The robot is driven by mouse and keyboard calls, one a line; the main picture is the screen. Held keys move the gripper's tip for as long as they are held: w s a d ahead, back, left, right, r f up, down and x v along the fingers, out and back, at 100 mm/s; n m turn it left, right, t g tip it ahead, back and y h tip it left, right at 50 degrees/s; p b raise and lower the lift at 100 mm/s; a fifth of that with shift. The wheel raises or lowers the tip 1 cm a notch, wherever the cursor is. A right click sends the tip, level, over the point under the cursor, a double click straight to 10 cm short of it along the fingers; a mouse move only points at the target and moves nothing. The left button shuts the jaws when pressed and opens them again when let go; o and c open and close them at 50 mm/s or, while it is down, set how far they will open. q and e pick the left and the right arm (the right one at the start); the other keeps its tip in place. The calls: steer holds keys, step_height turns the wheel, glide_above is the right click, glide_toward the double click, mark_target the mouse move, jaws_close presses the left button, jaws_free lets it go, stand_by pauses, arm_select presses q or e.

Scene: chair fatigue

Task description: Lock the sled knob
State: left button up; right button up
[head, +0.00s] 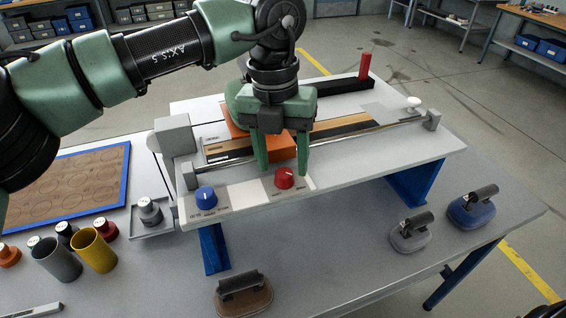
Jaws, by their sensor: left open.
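A low grey test rig (330,180) stands on the workbench, with an orange sled block (240,122) on its rails. A red knob (285,178) and a blue knob (205,197) sit on its front panel, with small labels too small to read. A white knob (413,103) stands at the rig's right end. I cannot tell from labels which one is the sled knob. My left gripper (283,168) points down, open, its green fingers on either side of the red knob as seen from here. Contact cannot be made out. The gripper hides part of the sled. My right gripper is out of view.
A red upright handle (366,64) stands at the rig's back right. Grey (411,236), blue (474,211) and brown (243,300) handled blocks lie on the bench in front. Cups, small weights and a blue-edged brown board (70,185) are at left.

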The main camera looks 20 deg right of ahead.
arm_select(q)
steer(key=shift+f, duration=0.95)
jaws_close()
steer(key=shift+d+m, duration=0.1)
steer(key=shift+m, duration=0.3)
steer(key=m, duration=0.3)
steer(key=shift+m+b, duration=0.35)
steer(key=shift+m, duration=0.05)
steer(key=m, duration=0.4)
steer(key=shift+d+m, duration=0.1)
steer(key=shift+m, duration=0.2)
steer(key=m, duration=0.4)
steer(key=shift+y, duration=0.4)
steer(key=shift+m+p, duration=0.4)
steer(key=shift+m, duration=1.9)
